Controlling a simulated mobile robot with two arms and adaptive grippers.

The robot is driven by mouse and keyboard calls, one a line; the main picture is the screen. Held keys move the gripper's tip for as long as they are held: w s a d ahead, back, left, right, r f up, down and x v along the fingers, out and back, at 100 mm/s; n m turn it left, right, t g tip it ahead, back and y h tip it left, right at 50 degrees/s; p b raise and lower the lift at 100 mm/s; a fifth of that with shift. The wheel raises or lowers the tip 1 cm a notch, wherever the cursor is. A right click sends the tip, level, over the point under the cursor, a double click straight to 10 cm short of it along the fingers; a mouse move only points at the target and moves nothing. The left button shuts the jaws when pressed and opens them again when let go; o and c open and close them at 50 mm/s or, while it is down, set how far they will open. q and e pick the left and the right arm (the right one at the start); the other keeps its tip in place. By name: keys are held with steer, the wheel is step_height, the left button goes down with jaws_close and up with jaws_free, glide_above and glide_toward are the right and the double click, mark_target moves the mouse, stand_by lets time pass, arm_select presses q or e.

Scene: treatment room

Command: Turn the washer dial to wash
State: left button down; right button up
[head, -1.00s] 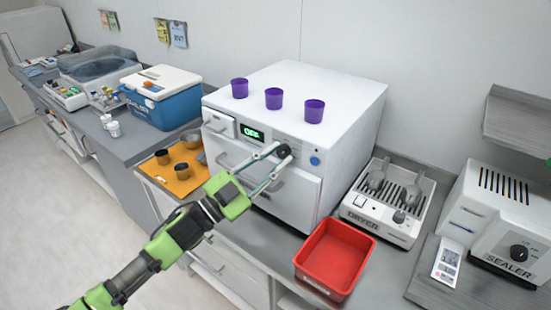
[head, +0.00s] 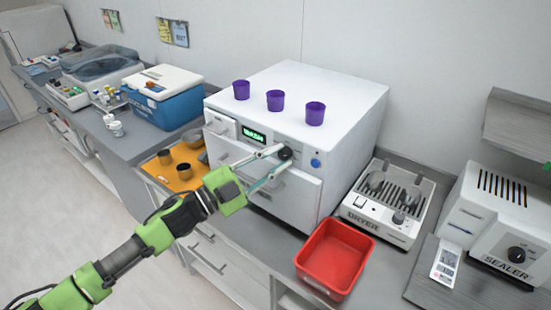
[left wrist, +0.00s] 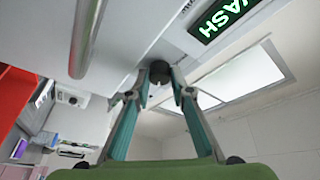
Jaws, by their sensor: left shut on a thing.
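The white washer (head: 345,115) stands on the counter in the head view. Its black dial (head: 285,153) is on the front panel; it also shows in the left wrist view (left wrist: 159,72). My left gripper (head: 281,158) is shut on the dial, one finger on each side of it. The washer's display (head: 254,135) is lit green, and in the left wrist view the display (left wrist: 220,18) reads WASH. A blue button (head: 316,163) sits right of the dial. My right gripper is not in view.
Several purple cups stand on top of the washer. A red bin (head: 336,257) and a dryer (head: 388,205) are to its right, with a sealer (head: 503,230) beyond. An orange mat (head: 170,175) with dark cups lies to its left.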

arm_select(q)
steer(key=c, duration=1.8)
jaws_free()
steer(key=shift+f, duration=0.1)
